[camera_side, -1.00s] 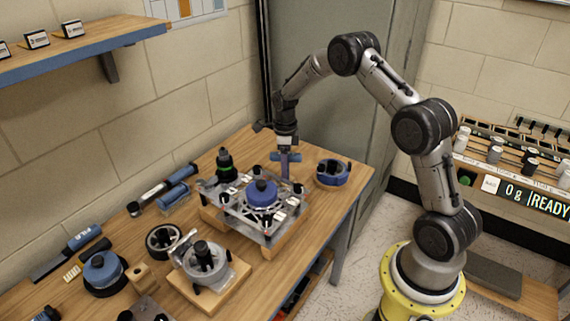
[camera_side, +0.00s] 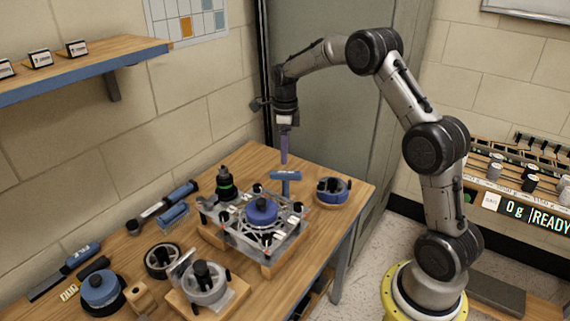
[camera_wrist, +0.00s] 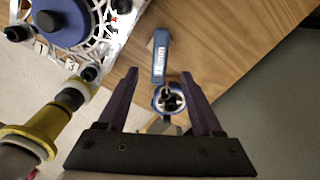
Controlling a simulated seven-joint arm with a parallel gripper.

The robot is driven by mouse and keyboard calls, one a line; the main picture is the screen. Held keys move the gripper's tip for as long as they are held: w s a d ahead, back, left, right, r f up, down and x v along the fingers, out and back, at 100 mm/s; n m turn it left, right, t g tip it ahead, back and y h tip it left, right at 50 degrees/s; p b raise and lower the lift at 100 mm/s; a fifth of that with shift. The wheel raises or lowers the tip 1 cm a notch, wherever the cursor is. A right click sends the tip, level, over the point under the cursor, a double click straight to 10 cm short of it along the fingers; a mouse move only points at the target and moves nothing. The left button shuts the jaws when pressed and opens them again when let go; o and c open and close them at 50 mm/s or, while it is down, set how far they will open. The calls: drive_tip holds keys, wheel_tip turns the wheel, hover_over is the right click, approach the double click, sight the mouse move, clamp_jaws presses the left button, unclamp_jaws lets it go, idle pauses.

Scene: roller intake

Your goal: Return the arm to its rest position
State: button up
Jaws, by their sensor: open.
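My gripper (camera_side: 284,161) hangs pointing down above the back right of the wooden bench in the side view. Its dark purple fingers are apart and empty in the wrist view (camera_wrist: 160,74). A blue T-handled tool (camera_side: 285,176) stands upright below the fingertips, with a visible gap between them. Its blue bar (camera_wrist: 160,55) shows beyond the fingertips in the wrist view. The arm reaches over from its yellow base at the right, with its elbow raised.
A clear-and-metal fixture with a blue knob (camera_side: 262,211) stands left of the T-handled tool. A blue ring part (camera_side: 333,190) lies to its right. A shelf (camera_side: 75,72) juts from the left wall. A grey cabinet (camera_side: 325,100) stands behind. The air above the bench is free.

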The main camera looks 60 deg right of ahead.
drive_tip(key=shift+a+r, duration=0.1)
drive_tip(key=shift+r, duration=0.65)
drive_tip(key=s+a+r+n+t, duration=0.2)
drive_tip(key=a+r, duration=0.4)
drive_tip(key=r, duration=0.6)
drive_tip(key=s+a+r+n+t, duration=0.2)
drive_tip(key=s+a+r+n, duration=0.2)
drive_tip(key=s+a+r, duration=0.35)
drive_tip(key=s+a+f+n, duration=0.1)
drive_tip(key=s+f+n, duration=0.1)
drive_tip(key=s+n, duration=0.5)
drive_tip(key=s+a+f+n+t, duration=0.1)
drive_tip(key=s+a+f+n, duration=0.1)
drive_tip(key=s+n, duration=0.5)
drive_tip(key=s+a+f+n, duration=0.1)
drive_tip(key=s+f+n, duration=0.2)
drive_tip(key=s+n, duration=0.3)
drive_tip(key=shift+s+a+f+n+t, duration=0.3)
drive_tip(key=shift+s+a+f+n, duration=0.1)
drive_tip(key=shift+n, duration=1.6)
